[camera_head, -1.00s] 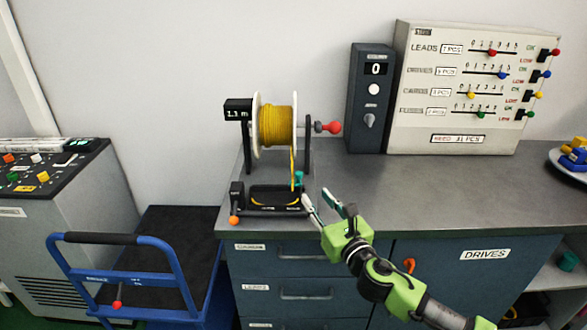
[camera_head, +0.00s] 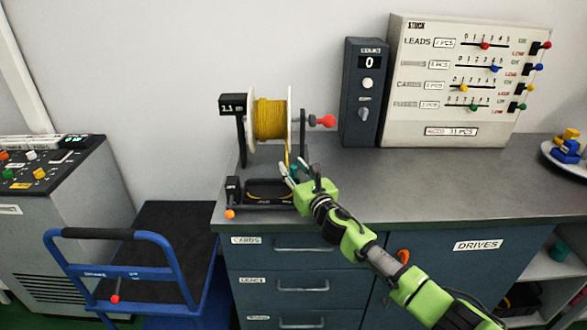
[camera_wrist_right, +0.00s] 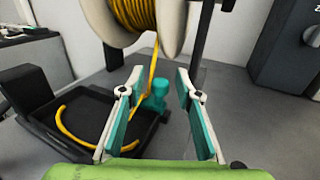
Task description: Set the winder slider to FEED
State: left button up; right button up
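The winder (camera_head: 245,150) stands at the left end of the bench, with a spool of yellow cable (camera_head: 270,118) and a small display on top. Its black base tray (camera_head: 265,192) holds a loop of yellow cable. A teal knob (camera_wrist_right: 155,97) stands at the tray's right side, with the cable running down beside it; the FEED marking is not readable. My right gripper (camera_head: 291,163) is open at that side of the winder. In the wrist view its two teal-padded fingers (camera_wrist_right: 160,76) stand on either side of the knob, with visible gaps. My left gripper is not in view.
A red-ended crank (camera_head: 324,121) sticks out right of the spool. A dark counter box (camera_head: 365,95) and a slider panel (camera_head: 450,110) stand at the back. A blue trolley (camera_head: 120,240) is at the left. The middle of the bench is clear.

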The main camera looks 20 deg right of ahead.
aim_at(269, 181)
grip_shut()
jog(key=a, duration=0.2)
jog(key=w+a, duration=0.1)
jog(key=a, duration=0.1)
jog(key=w+a, duration=0.1)
jog(key=a, duration=0.2)
jog(key=shift+a, duration=0.1)
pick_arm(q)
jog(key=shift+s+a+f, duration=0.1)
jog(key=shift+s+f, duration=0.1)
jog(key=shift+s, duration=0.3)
pick_arm(e)
jog(key=shift+c, duration=0.6)
grip_release()
jog(key=shift+o, duration=0.6)
jog(key=shift+w+a, duration=0.1)
